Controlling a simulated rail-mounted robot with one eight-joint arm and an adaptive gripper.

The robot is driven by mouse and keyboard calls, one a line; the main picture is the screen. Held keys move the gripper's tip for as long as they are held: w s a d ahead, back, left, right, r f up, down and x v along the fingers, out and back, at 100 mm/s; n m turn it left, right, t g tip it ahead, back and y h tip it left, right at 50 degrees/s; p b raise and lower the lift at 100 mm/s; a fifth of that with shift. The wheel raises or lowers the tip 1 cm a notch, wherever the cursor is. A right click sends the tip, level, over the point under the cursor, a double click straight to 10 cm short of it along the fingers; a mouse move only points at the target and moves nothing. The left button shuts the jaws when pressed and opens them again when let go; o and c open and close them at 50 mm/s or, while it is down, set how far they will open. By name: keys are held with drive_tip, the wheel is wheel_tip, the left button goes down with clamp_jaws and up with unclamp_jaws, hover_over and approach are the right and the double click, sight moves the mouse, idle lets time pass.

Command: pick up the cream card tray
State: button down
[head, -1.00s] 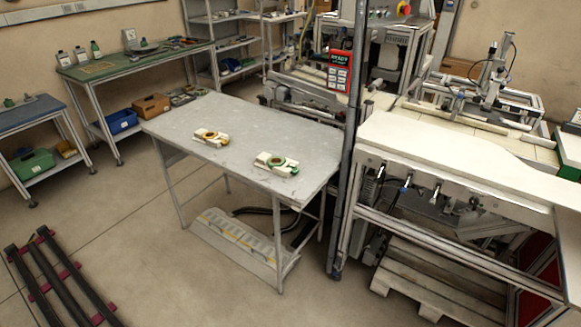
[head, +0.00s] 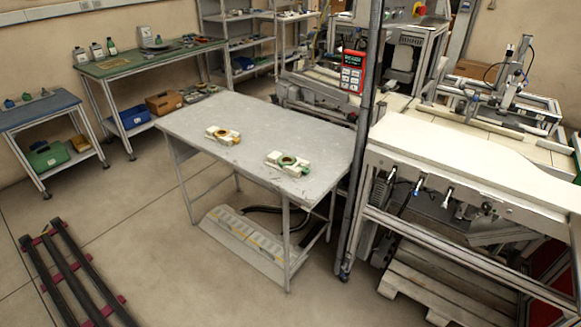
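Two small cream trays lie apart on the grey metal table (head: 262,118) in the head view. The left cream tray (head: 214,131) carries a ring-shaped reel and has an orange-yellow part at its right end. My gripper is not in view.
The tabletop around both trays is clear. A grey upright post (head: 359,150) stands at the table's right edge, beside a white-topped workbench (head: 470,165). A green-topped bench (head: 150,60) stands behind left. Dark rails (head: 75,270) lie on the floor at lower left.

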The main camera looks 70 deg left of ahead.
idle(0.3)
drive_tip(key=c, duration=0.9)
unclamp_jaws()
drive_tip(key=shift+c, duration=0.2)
